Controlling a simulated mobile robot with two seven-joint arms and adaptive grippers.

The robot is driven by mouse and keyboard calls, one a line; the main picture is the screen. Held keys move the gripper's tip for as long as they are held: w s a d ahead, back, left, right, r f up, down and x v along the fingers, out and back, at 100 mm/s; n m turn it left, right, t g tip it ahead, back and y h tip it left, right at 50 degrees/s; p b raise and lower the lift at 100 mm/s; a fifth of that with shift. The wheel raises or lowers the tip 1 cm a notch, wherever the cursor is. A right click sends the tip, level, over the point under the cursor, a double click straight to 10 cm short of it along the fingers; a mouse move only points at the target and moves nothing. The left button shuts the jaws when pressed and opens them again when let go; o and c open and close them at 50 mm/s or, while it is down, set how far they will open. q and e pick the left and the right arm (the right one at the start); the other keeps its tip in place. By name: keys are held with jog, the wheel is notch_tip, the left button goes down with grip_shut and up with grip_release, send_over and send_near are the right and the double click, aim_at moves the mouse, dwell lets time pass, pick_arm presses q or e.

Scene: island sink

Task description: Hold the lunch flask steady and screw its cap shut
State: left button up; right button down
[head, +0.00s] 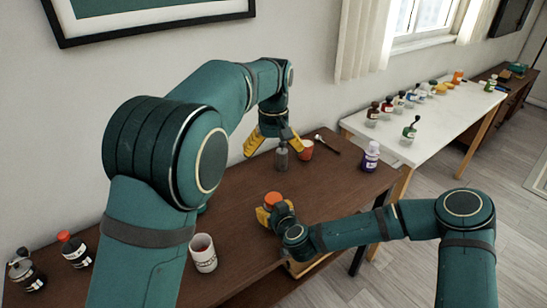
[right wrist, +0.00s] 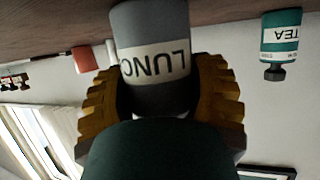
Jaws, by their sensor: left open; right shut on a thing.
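The lunch flask (right wrist: 152,75) is grey with a white "LUNC…" label, upside down in the right wrist view. My right gripper (right wrist: 160,105) is shut around its body, a finger on each side. In the head view my right gripper (head: 268,214) is low over the brown table, with an orange-red cap (head: 273,198) showing at the top of the held flask. I cannot tell how tightly the cap sits. My left gripper (head: 275,145) is open, fingers pointing down, behind and above the flask, apart from the cap. A small grey bottle (head: 282,159) shows below its fingers.
A white mug (head: 203,252) is at the front; a teal TEA jar (right wrist: 280,38) shows in the wrist view. Bottles (head: 75,250) stand front left.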

jog(key=shift+c, duration=0.3)
grip_release()
jog(key=v, duration=1.2)
